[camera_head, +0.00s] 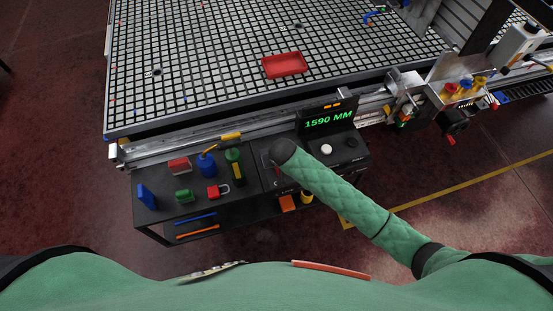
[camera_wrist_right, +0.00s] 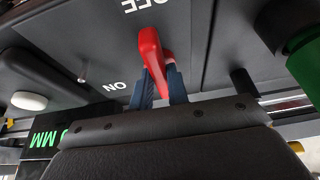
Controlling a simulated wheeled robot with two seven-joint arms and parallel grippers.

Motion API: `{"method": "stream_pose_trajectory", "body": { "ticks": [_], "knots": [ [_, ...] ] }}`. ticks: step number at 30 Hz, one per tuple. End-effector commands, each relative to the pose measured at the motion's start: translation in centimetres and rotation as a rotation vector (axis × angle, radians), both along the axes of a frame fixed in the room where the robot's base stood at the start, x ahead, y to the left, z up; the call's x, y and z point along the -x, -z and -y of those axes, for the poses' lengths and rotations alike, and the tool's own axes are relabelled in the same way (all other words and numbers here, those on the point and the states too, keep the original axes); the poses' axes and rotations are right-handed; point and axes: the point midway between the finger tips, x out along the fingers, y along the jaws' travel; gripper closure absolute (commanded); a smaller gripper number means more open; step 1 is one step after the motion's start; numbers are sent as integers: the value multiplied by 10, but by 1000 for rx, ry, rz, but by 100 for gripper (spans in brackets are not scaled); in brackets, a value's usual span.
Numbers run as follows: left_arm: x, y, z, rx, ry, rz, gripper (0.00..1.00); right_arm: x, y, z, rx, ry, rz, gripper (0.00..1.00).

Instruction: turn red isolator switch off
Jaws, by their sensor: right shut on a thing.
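The red isolator switch handle (camera_wrist_right: 149,45) shows in the right wrist view on a dark panel (camera_wrist_right: 205,60). The panel carries upside-down white lettering, "OFF" near the top edge and "ON" to the lower left of the handle. My right gripper (camera_wrist_right: 163,82) has its two blue fingers shut on the red handle, one on each side. In the head view, my right arm reaches over the console (camera_head: 350,165) beside the table, and its wrist hides the gripper and most of the switch. My left gripper is not in view.
A lit display (camera_head: 329,119) reads 1590 MM behind a pale round button (camera_head: 326,149). Left of my wrist, the console top holds a red padlock (camera_head: 218,191), a blue can (camera_head: 207,164), a green-and-yellow item (camera_head: 236,168) and other small items. A red tray (camera_head: 284,65) lies on the grid table (camera_head: 215,60).

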Motion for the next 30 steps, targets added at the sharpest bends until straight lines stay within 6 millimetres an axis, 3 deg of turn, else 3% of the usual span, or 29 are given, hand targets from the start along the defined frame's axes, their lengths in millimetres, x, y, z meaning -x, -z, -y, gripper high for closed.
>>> {"method": "stream_pose_trajectory", "body": {
  "ticks": [14,15,18,30],
  "knots": [
    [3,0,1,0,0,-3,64,-2,-2,0,-1,14,4,100],
    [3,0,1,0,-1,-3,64,-2,-2,0,-1,14,4,80],
    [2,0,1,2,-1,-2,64,-1,-2,0,0,14,3,62],
    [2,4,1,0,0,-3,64,2,-6,0,-2,13,3,62]
  ]
}}
